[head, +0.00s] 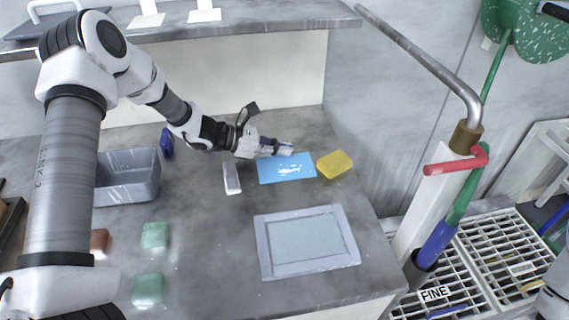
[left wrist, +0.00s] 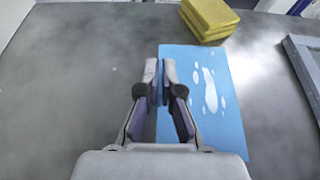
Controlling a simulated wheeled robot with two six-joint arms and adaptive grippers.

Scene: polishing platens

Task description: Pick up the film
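The film (head: 287,168) is a thin blue sheet with white splashes, lying flat on the grey worktop. It also shows in the left wrist view (left wrist: 215,115), right of and below the fingers. My left gripper (head: 287,149) reaches in from the left over the film's back edge. In the left wrist view its fingers (left wrist: 161,72) are close together with a narrow gap, and they overlap the film's left edge in the picture. I see nothing held between them. Their height over the sheet is hard to judge. My right gripper is out of view.
A yellow block (head: 334,164) stands right beside the film. A pale grey slim block (head: 231,178) lies to its left. A framed grey plate (head: 306,242) lies in front, a grey bin (head: 128,186) and green blocks (head: 155,236) to the left. A metal pipe (head: 420,55) rises at right.

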